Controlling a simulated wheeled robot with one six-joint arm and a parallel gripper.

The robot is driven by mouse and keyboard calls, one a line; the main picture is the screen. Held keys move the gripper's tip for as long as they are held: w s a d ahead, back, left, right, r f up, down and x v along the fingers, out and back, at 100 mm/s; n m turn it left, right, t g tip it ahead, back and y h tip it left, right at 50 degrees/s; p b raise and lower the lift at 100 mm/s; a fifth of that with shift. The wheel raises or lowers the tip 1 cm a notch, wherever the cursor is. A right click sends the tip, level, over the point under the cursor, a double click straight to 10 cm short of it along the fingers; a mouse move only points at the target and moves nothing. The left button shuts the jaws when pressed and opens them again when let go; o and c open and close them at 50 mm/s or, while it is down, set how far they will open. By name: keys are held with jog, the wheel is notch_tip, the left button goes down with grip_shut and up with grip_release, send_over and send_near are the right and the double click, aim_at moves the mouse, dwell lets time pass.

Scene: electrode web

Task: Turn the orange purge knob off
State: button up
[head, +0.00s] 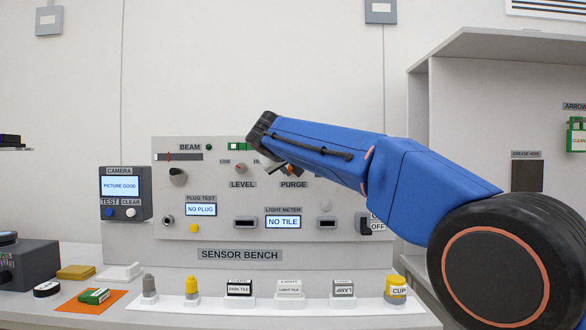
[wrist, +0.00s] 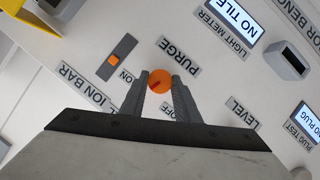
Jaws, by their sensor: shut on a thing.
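The orange purge knob (wrist: 161,79) is on the sensor bench panel, beside the PURGE label (wrist: 179,55) in the wrist view. It is round with a dark line on its face. My gripper (wrist: 160,84) is at the knob, with one finger on each side, and is shut on it. In the head view my gripper (head: 280,168) is against the panel above the PURGE label (head: 293,184), and my blue arm hides most of the knob there. Parts of the ON and OFF labels show beside the fingers in the wrist view.
An ion bar switch (wrist: 116,60) with an orange part is near the knob in the wrist view.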

jog(key=n+h, duration=0.1)
jog(key=n, duration=0.2)
jog(key=n+t+h, duration=0.1)
jog(key=n, duration=0.2)
jog(key=n+t+h, duration=0.1)
jog(key=n, duration=0.2)
jog(key=shift+a+f+h, duration=0.2)
jog(key=shift+f+h, duration=0.1)
jog(key=shift+h, duration=0.1)
jog(key=shift+n+t, duration=0.3)
jog(key=o, duration=1)
jog(key=shift+o, duration=0.2)
jog(key=v, duration=1.7)
jog(key=shift+a+f, duration=0.15)
jog(key=shift+a, duration=0.1)
jog(key=shift+s, duration=0.1)
